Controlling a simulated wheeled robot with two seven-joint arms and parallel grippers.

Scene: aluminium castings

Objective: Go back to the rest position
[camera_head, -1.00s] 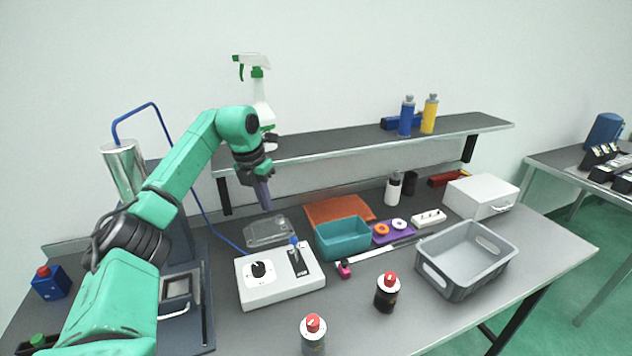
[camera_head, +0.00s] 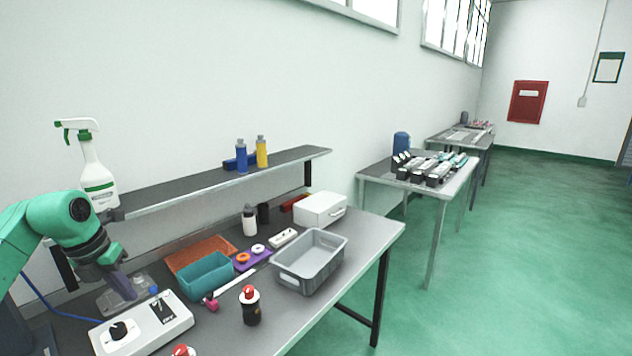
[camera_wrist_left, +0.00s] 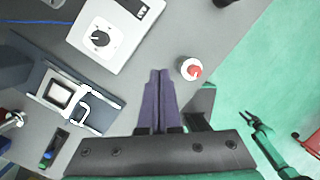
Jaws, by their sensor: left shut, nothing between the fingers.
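My left gripper (camera_head: 122,287) is in the head view at the left, on the green arm that comes in from the left edge. Its purple-grey fingers point down in front of the clear tray and near the white control box (camera_head: 142,325). In the left wrist view the two fingers (camera_wrist_left: 159,100) lie side by side, shut with nothing between them. Below them are the bench top and the control box with its black knob (camera_wrist_left: 100,38). My right gripper is not in the head view; a green arm part (camera_wrist_left: 262,140) shows over the floor in the wrist view.
The bench holds a teal bin (camera_head: 205,278), a grey crate (camera_head: 310,262), a black bottle with a red cap (camera_head: 250,308) and a white box (camera_head: 320,209). A shelf (camera_head: 215,182) with a spray bottle (camera_head: 97,178) runs behind. Open green floor (camera_head: 500,260) lies to the right.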

